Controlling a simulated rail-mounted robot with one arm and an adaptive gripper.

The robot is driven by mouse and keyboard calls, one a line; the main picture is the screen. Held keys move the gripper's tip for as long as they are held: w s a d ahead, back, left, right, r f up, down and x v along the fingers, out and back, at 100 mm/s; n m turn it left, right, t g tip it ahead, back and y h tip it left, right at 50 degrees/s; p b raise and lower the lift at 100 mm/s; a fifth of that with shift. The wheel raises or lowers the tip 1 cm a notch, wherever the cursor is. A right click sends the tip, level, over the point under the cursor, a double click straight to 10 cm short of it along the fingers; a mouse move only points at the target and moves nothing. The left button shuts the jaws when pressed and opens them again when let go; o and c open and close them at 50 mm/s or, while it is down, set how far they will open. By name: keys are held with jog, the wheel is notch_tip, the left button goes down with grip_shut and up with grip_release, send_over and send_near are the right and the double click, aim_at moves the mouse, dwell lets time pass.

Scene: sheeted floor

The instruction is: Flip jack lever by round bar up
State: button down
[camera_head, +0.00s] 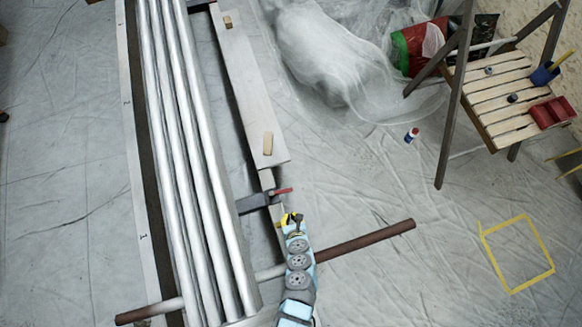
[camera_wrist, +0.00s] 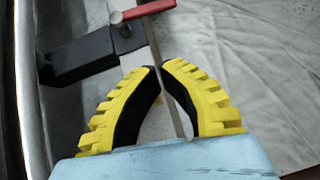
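The jack lever is a red handle (camera_head: 283,191) on a dark clamp-like jack body (camera_head: 252,202), beside the long metal pipes. In the wrist view the red handle (camera_wrist: 150,9) lies near the top edge, above the black jack body (camera_wrist: 82,54). A rusty round bar (camera_head: 365,240) crosses under the pipes and my arm and sticks out to the right. My gripper (camera_head: 292,218) has yellow and black fingers, just below the lever in the head view and apart from it. In the wrist view its fingertips (camera_wrist: 161,70) come nearly together, with nothing visibly held.
Several long silver pipes (camera_head: 190,160) lie on the left. A pale board (camera_head: 245,85) with wood blocks runs beside them. A slatted wooden rack (camera_head: 500,90) with a red tray stands upper right.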

aim_at(281, 193)
jog(key=w+a+f+b, duration=0.1)
jog(key=w+f+b, duration=0.3)
jog(key=w, duration=0.4)
jog(key=shift+w+a+f, duration=0.3)
jog(key=shift+w+f, duration=0.1)
jog(key=shift+f, duration=0.15)
jog(key=shift+w, duration=0.1)
jog(key=shift+w+n+y+b, duration=0.5)
jog(key=shift+n+b, duration=0.05)
jog(key=shift+n, duration=0.15)
jog(key=shift+w, duration=0.15)
